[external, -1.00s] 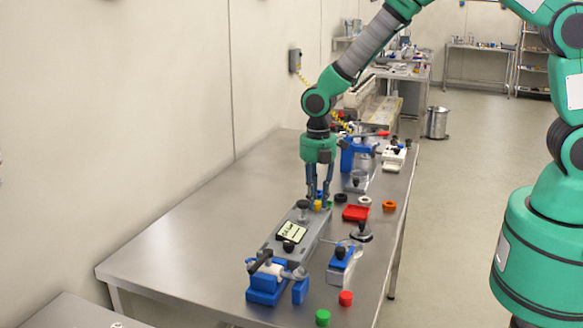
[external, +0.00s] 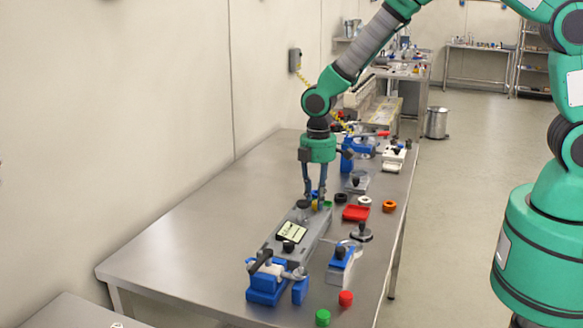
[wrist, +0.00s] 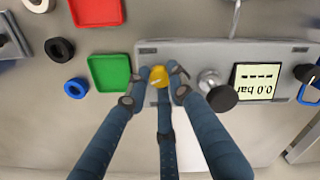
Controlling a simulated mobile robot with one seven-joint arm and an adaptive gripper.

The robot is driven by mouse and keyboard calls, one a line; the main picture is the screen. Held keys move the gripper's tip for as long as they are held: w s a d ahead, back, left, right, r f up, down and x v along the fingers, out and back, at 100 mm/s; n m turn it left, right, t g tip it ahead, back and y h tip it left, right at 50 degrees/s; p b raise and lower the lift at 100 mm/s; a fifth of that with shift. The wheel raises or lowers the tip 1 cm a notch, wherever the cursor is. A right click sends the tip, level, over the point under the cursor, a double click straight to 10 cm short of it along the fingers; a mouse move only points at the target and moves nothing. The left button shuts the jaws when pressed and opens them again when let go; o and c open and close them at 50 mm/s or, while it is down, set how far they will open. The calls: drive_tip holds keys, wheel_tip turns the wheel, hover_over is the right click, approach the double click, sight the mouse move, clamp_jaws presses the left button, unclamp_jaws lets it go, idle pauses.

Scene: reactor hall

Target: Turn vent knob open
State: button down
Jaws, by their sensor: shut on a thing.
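A grey panel (external: 312,231) lies on the metal table. It has a small yellow knob (wrist: 159,76) at one end and a display (wrist: 257,80) that reads upside down as 0.0 bar in the wrist view. My gripper (wrist: 159,72) is around the yellow knob, with its fingertips shut on it from the sides. In the external view, my gripper (external: 316,202) points straight down at the far end of the panel. The fingers partly hide the knob. A black knob on a metal stem (wrist: 220,96) stands between the yellow knob and the display.
Green (wrist: 109,72) and red (wrist: 96,10) trays lie beside the panel, with black (wrist: 59,50) and blue (wrist: 76,88) rings nearby. A blue clamp-like fixture (external: 268,281) stands at the panel's near end. The table's left side is clear.

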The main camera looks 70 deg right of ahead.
drive_tip(key=m, duration=1.4)
idle(0.4)
drive_tip(key=c, duration=1.5)
unclamp_jaws()
drive_tip(key=shift+r, duration=6)
